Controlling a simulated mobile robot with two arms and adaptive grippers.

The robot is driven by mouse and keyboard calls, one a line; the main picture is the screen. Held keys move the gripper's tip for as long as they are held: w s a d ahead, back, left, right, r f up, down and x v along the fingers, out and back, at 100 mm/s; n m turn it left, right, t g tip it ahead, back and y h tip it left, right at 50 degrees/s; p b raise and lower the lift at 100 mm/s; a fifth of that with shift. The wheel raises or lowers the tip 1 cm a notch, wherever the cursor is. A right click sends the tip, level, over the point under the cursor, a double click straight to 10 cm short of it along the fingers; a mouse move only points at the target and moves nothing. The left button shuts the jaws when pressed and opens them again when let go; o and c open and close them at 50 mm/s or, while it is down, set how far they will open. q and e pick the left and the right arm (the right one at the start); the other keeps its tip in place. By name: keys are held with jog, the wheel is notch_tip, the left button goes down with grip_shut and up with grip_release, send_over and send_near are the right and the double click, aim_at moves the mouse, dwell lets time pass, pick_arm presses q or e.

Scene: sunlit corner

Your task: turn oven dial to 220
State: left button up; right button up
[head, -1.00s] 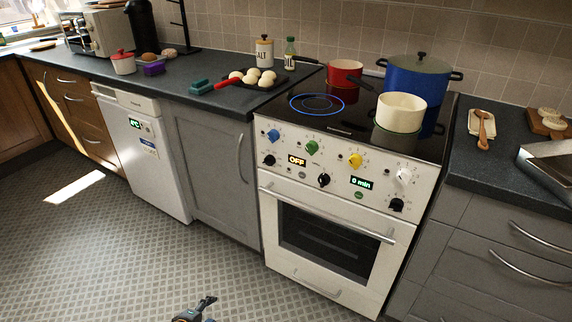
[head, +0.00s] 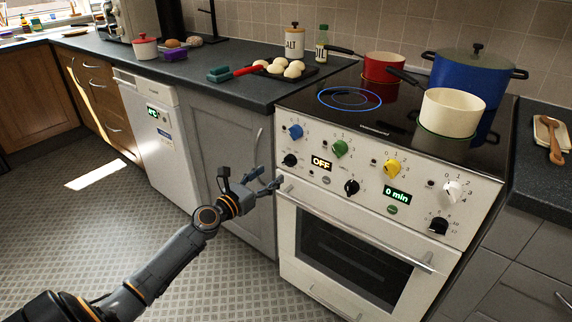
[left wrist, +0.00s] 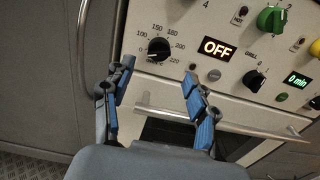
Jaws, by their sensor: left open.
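The oven dial is a black knob (head: 289,160) at the left end of the white oven's (head: 345,255) front panel. In the left wrist view the dial (left wrist: 158,48) is ringed by numbers from about 100 to 220. A pale mark on it seems to point to the lower left, at the low end. The display (head: 321,163) beside it reads OFF. My left gripper (head: 268,181) is open and empty, just below and left of the dial in the head view. In the left wrist view its two blue-padded fingers (left wrist: 158,70) are spread below the dial, apart from it. My right gripper is not seen.
Several coloured knobs, another black knob (head: 352,187) and a "0 min" display (head: 397,194) share the panel. The oven door handle (head: 355,226) runs just below. A cream pan (head: 450,112) and a blue pot (head: 468,80) stand on the hob. Floor at left is clear.

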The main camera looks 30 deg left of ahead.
aim_at(286, 163)
pick_arm(q)
jog(key=w, duration=0.2)
jog(key=w+b, duration=0.1)
jog(key=w, duration=0.4)
jog(key=shift+w+d+f, duration=0.1)
jog(key=shift+w+d, duration=0.15)
jog(key=shift+w, duration=0.55)
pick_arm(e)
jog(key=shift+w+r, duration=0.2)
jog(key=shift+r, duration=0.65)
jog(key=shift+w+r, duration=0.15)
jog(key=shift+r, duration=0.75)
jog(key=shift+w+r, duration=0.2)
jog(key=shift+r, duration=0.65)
pick_arm(q)
jog(key=c, duration=1.1)
